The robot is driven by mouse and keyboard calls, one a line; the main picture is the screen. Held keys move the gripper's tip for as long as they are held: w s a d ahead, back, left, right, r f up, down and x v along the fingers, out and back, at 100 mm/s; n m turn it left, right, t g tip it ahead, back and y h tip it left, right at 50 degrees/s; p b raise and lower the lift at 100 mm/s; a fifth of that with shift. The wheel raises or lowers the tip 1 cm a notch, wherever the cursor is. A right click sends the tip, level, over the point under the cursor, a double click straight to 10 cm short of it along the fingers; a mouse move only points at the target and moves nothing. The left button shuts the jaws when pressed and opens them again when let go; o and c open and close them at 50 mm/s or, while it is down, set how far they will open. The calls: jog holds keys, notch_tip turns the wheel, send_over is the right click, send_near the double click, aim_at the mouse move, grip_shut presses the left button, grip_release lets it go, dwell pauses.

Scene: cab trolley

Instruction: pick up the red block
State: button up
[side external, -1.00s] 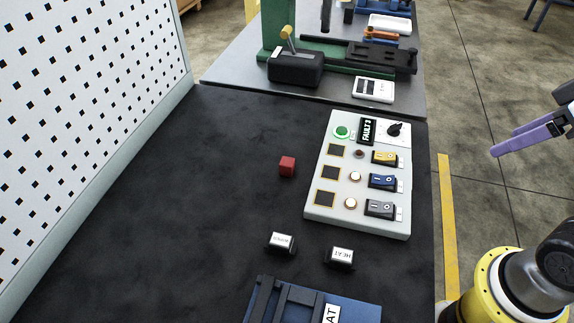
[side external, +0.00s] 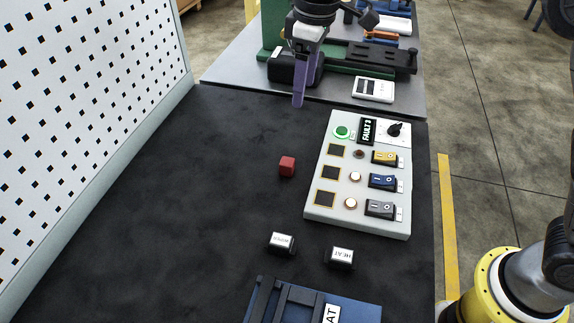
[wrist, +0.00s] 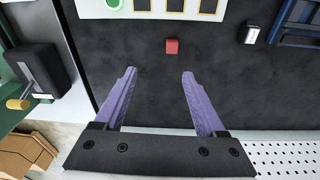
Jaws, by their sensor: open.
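The red block (side external: 287,167) sits on the dark table top, just left of the white control panel. It also shows in the wrist view (wrist: 172,46), ahead of the fingertips and between their lines. My gripper (side external: 299,103) has purple fingers and hangs near the far edge of the dark table, beyond the block and apart from it. In the wrist view my gripper (wrist: 159,72) is open, with nothing between its fingers. The block is fully visible.
The control panel (side external: 361,215) with switches and buttons lies right of the block. Two small labelled blocks, one (side external: 281,243) and another (side external: 340,258), stand nearer the camera by a blue fixture (side external: 262,300). A white pegboard (side external: 90,110) rises at left. The table left of the block is clear.

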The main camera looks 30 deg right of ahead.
jog(key=g, duration=0.1)
send_over(287, 161)
notch_tip(287, 161, down, 6)
jog(key=shift+n, duration=0.4)
jog(key=f, duration=0.8)
jog(key=shift+s+a, duration=0.15)
jog(key=shift+s, duration=0.1)
jog(key=shift+w+f, duration=0.15)
jog(key=shift+f, duration=1.2)
jog(key=shift+w+f, duration=0.1)
jog(key=shift+f, duration=1.2)
grip_shut()
